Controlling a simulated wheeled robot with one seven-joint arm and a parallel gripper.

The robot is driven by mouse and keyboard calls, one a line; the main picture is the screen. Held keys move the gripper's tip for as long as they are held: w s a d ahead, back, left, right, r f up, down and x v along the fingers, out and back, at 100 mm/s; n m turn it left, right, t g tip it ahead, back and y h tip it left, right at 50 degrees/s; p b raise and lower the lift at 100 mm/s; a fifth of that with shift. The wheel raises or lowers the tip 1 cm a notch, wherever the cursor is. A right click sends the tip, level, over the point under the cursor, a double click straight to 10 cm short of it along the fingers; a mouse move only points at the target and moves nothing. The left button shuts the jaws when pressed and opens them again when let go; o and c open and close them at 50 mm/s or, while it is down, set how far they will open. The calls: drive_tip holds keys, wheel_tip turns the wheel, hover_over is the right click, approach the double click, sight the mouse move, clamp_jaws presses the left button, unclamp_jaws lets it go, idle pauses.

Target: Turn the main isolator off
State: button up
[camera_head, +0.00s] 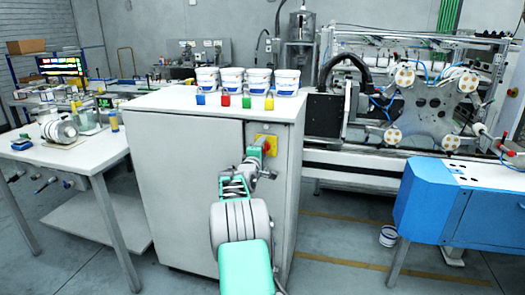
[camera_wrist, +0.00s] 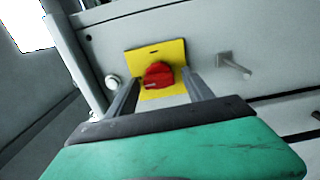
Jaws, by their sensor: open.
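The main isolator is a red rotary knob (camera_wrist: 158,75) on a yellow plate (camera_wrist: 177,52), fixed to the front of the grey cabinet. In the head view the yellow plate (camera_head: 271,148) shows near the cabinet's upper right, and my arm and gripper cover part of it. My gripper (camera_wrist: 157,92) is open, with one finger on each side of the red knob in the wrist view. Whether the fingers touch the knob cannot be told. In the head view my gripper (camera_head: 262,146) is at the plate.
The grey cabinet (camera_head: 185,180) carries several white tubs (camera_head: 247,82) and small coloured blocks. In the wrist view a grey bracket (camera_wrist: 234,65) juts out right of the plate and a round white button (camera_wrist: 112,81) sits left. A blue machine (camera_head: 460,205) stands at right.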

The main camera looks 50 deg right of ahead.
drive_tip(key=shift+a, duration=0.1)
drive_tip(key=v, duration=0.7)
drive_tip(key=shift+s+a+b, duration=0.2)
drive_tip(key=shift+a+b, duration=0.1)
drive_tip(key=shift+b, duration=0.15)
